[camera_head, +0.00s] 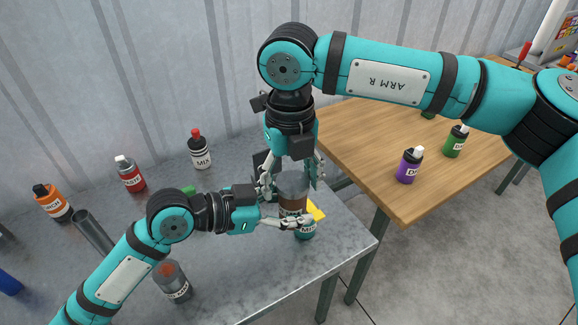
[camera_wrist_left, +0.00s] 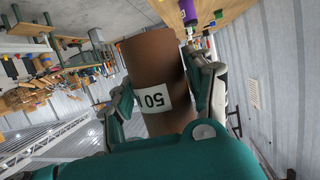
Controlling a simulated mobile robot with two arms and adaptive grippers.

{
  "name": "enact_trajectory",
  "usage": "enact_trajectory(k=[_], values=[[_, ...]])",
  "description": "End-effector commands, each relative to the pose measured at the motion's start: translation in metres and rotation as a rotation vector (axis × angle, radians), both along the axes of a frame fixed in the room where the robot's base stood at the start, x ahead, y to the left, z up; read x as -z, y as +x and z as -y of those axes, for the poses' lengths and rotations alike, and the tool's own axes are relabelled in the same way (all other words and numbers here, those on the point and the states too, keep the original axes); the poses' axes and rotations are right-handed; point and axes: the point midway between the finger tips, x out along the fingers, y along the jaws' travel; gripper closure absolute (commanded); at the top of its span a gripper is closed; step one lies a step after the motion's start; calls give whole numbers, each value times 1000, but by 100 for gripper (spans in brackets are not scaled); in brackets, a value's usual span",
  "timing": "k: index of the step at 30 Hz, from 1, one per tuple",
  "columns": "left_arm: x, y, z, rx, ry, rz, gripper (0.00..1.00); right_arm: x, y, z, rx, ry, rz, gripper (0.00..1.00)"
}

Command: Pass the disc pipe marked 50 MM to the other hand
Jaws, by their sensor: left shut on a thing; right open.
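The disc pipe (camera_head: 292,200) is a brown cylinder with a greyish upper end and a white label, held over the right end of the metal table. In the left wrist view the pipe (camera_wrist_left: 152,65) fills the middle, its label reading 50 upside down. My left gripper (camera_head: 289,208) is shut on the pipe from the left; its fingers flank the pipe in the wrist view (camera_wrist_left: 163,95). My right gripper (camera_head: 292,183) points down from above, open, with its fingers on either side of the pipe's upper end. Contact there cannot be told.
A teal container (camera_head: 305,231) is below my left gripper. The wooden table (camera_head: 365,145) holds purple (camera_head: 409,167) and green (camera_head: 455,143) bottles.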

Motion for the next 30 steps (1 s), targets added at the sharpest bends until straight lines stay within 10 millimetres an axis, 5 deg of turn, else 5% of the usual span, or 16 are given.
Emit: enact_trajectory(k=[9,20,30], values=[[-1,0,0,0,-1,0,83,42,0,0,1,3,-3,33],[-1,0,0,0,-1,2,83,48,0,0,0,5,-1,33],[-1,0,1,0,-2,2,83,48,-1,-2,-3,8,-3,75]])
